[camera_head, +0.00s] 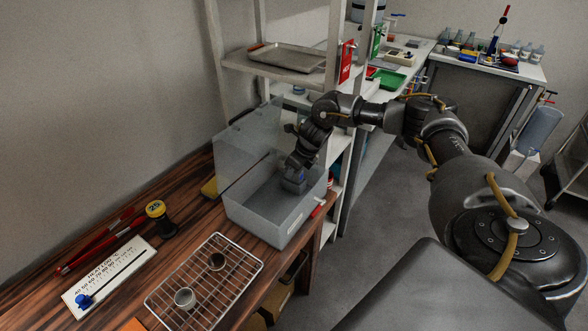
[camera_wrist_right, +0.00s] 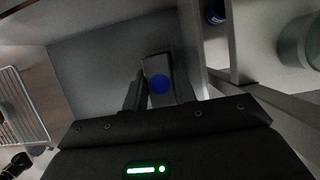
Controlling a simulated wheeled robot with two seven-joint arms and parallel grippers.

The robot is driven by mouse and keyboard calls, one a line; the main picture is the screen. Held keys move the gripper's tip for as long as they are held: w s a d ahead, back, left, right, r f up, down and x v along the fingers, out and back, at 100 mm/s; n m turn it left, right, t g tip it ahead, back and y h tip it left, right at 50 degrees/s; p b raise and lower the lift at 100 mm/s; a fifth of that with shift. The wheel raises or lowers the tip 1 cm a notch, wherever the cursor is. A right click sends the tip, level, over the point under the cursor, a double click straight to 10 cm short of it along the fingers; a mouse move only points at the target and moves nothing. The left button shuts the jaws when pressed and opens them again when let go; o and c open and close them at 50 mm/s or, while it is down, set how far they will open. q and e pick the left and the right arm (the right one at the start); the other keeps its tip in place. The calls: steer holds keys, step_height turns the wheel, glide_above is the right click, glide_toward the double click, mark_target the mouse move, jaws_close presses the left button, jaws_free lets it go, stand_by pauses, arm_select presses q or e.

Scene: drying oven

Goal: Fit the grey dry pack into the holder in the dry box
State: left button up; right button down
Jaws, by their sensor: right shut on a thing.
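The dry box (camera_head: 262,222) is a translucent grey bin on the wooden bench, with its lid (camera_head: 240,140) raised at the back. My right gripper (camera_head: 294,182) reaches down into the box near its right side. In the right wrist view, the right gripper (camera_wrist_right: 160,92) is shut on the grey dry pack (camera_wrist_right: 157,64), a small grey block with a blue round spot. The pack is inside the box, close to the right wall in that view. The holder cannot be made out; the gripper and pack may cover it. My left gripper is not in view.
A wire rack (camera_head: 205,282) with two small cups lies in front of the box. A white scale board (camera_head: 110,277), red pens (camera_head: 100,240) and a yellow-topped object (camera_head: 156,210) lie to the left. A shelf post (camera_head: 333,60) and metal tray (camera_head: 287,57) stand close behind the right arm.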

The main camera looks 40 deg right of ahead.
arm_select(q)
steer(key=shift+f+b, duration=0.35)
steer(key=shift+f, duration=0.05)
arm_select(e)
steer(key=shift+f, duration=0.6)
steer(key=c, duration=1.1)
jaws_free()
steer(key=shift+o, duration=0.2)
steer(key=shift+r, duration=0.1)
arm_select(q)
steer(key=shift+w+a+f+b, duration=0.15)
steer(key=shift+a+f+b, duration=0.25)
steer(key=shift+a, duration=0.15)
arm_select(e)
steer(key=v, duration=1)
steer(key=shift+r, duration=0.35)
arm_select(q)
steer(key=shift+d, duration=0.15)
arm_select(e)
steer(key=shift+s+a, duration=0.1)
steer(key=shift+s, duration=0.05)
